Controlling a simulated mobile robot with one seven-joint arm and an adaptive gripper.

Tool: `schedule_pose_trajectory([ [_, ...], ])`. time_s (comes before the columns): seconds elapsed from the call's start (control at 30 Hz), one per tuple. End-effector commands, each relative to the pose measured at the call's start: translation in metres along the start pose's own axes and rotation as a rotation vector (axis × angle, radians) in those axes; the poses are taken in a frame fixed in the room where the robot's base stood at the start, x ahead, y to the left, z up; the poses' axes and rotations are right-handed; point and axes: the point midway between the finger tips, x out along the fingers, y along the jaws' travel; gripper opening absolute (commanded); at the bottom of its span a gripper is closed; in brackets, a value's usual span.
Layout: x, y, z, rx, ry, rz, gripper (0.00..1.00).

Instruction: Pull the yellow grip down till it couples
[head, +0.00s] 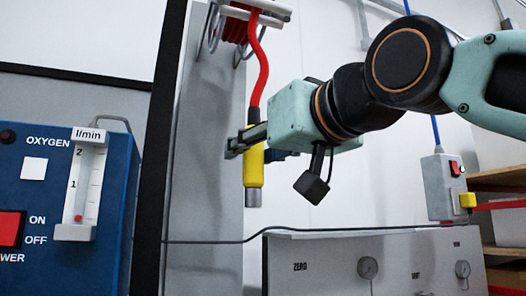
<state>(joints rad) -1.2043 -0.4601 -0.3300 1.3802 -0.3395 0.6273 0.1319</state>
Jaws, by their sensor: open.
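The yellow grip (253,170) hangs upright from a red hose (260,75), with a grey metal end (253,197) at its bottom. The hose comes down from a red and white holder at the top. My gripper (243,143) reaches in from the right, level with the grip's upper end. Its fingers are open and overlap the top of the grip in the picture. I cannot tell whether they touch it. The part of the grip behind the fingers is hidden. No mating coupling shows directly below the metal end.
A blue oxygen panel (115,175) with a flow tube stands at left, beside a dark upright frame edge (160,140). A grey switch box (437,185) hangs at right.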

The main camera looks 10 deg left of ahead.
Motion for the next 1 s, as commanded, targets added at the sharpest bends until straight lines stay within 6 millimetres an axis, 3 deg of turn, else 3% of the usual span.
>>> schedule_pose_trajectory([
  [0.37, 0.0058, 0.0002, 0.0005, 0.000, 0.000, 0.001, 0.41],
  [0.73, 0.0055, 0.0002, 0.0004, 0.000, 0.000, 0.000, 0.00],
  [1.0, 0.0054, 0.0002, 0.0003, 0.000, 0.000, 0.000, 0.00],
])
